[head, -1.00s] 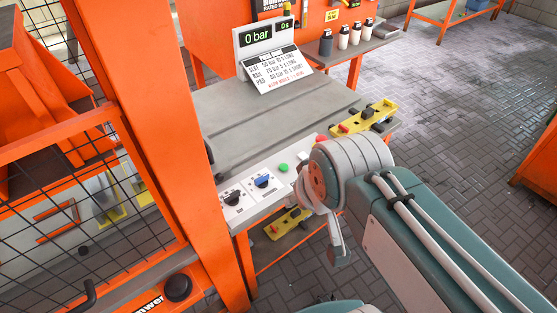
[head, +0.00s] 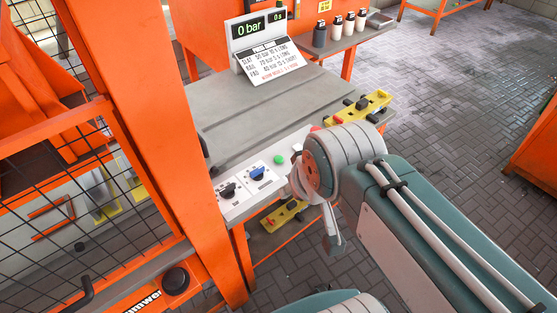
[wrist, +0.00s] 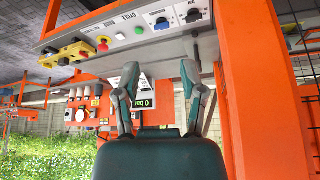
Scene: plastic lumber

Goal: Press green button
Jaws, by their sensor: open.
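The green button (head: 278,159) is a small round dome on the white control panel (head: 237,206) in the head view, just left of my arm's joint. In the wrist view, where the scene looks turned over, the green button (wrist: 138,30) lies above my left fingertip, between a red button and a blue knob. My gripper (wrist: 159,66) is open and empty there, its two fingers apart below the panel edge. They look clear of the button, though the exact distance is unclear. In the head view my arm hides most of the gripper; one finger hangs beside the panel.
A blue knob (head: 257,172) and black knob (head: 228,190) sit left of the button. A red button (wrist: 104,42) is on its other side. A display (head: 260,32) reads 0 bar, 0 s. An orange post (head: 190,130) stands left. Grey floor is free at right.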

